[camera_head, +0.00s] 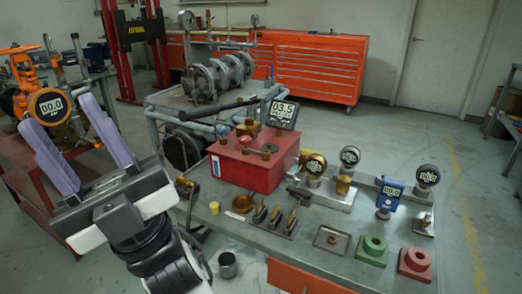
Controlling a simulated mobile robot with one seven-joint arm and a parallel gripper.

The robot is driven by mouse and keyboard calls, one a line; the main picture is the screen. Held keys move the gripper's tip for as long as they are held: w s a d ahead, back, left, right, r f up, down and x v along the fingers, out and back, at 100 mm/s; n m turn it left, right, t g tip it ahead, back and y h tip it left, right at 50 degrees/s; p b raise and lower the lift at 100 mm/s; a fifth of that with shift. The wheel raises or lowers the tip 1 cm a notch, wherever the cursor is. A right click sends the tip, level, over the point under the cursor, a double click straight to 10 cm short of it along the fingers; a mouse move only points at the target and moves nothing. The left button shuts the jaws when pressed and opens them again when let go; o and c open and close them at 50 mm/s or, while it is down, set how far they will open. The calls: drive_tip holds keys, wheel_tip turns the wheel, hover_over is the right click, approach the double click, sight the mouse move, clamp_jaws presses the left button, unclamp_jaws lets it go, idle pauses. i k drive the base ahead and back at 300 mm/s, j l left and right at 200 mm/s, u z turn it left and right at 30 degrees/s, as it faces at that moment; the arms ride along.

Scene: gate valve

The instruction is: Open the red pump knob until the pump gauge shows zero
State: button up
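A red pump box (240,172) stands on the grey workbench in the middle of the view. A black digital gauge (282,112) rises at the back of the box and appears to read 03.5. My gripper (56,112) is at the left, well apart from the box. Its two purple fingers are spread wide with nothing between them.
An orange device (22,75) with a round gauge (53,106) reading 00.0 stands behind my gripper. A black bar (220,107) crosses behind the pump box. Several gauges, a blue meter (391,194), green and red blocks (415,262) occupy the bench's right side. A cup (228,265) is below.

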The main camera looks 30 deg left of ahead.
sight(245, 140)
drive_tip(key=i+j+u, duration=0.15)
drive_tip(key=j+u, duration=0.25)
drive_tip(key=i+j+u, duration=0.15)
drive_tip(key=u, duration=0.2)
drive_tip(key=i+j+u, duration=0.15)
drive_tip(key=i+u, duration=0.25)
drive_tip(key=k, duration=0.1)
